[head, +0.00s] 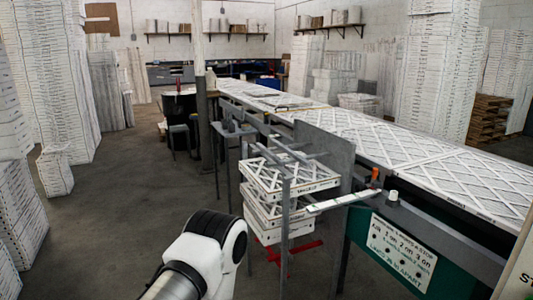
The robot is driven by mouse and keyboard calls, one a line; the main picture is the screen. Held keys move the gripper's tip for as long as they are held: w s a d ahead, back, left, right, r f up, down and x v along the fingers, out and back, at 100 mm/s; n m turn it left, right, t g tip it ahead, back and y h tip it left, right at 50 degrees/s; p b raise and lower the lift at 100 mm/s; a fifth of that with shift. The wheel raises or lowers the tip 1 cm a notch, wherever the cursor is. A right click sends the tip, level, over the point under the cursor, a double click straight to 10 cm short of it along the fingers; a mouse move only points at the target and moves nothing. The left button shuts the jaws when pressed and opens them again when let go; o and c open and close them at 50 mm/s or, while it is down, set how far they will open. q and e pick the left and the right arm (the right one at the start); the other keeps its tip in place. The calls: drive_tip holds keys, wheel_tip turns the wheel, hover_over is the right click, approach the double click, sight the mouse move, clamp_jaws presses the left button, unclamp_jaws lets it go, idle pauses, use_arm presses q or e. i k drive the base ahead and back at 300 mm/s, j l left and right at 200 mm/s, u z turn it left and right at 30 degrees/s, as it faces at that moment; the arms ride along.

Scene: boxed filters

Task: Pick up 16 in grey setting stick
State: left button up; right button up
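A long, thin, light grey stick-like bar (343,200) lies slanted at the near left end of the long table, just right of the filter stack; I cannot tell for certain that it is the 16 in grey setting stick. Grey metal bars (284,150) also stick out above the filter stack. A white and black link of one of my arms shows at bottom centre, left of the stack and apart from it. Neither of my grippers is in view.
A stack of boxed filters (290,179) stands in a grey metal frame. The long table (440,168) carries flat filters. An orange item (375,176) and a white cylinder (393,196) stand near its end, above a sign (401,252). Floor (120,200) is clear at left.

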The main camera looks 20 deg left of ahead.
sight(296, 157)
drive_tip(key=i+j, duration=0.3)
drive_tip(key=j, duration=0.2)
drive_tip(key=i+j, duration=0.3)
drive_tip(key=j, duration=0.2)
drive_tip(key=i+j, duration=0.35)
drive_tip(key=j, duration=0.2)
drive_tip(key=i+j+u, duration=0.1)
drive_tip(key=i+j, duration=0.2)
drive_tip(key=j, duration=0.2)
drive_tip(key=i+l, duration=0.15)
drive_tip(key=l, duration=0.15)
drive_tip(key=z, duration=0.05)
